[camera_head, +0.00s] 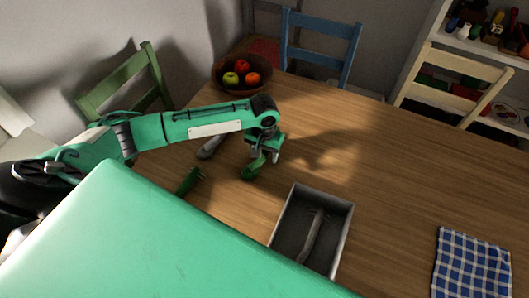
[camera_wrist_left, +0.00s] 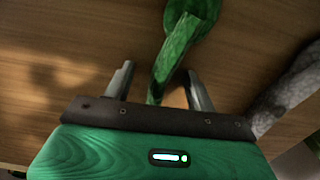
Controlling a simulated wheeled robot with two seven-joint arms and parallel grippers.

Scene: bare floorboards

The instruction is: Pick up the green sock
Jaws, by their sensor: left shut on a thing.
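My left gripper (camera_head: 268,158) points down over the wooden table and is shut on the green sock (camera_head: 248,173). In the left wrist view the green sock (camera_wrist_left: 178,48) runs between the two fingers (camera_wrist_left: 160,88), its wider end beyond the fingertips. Whether the sock still touches the table is hard to tell. A second, darker green item (camera_head: 189,181) lies on the table to the left, partly hidden by my own green body. My right gripper is in neither view.
A grey sock (camera_head: 211,146) lies left of the gripper; a grey thing also shows in the wrist view (camera_wrist_left: 287,88). A metal tray (camera_head: 347,222) holds another grey item. The table's right middle is clear.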

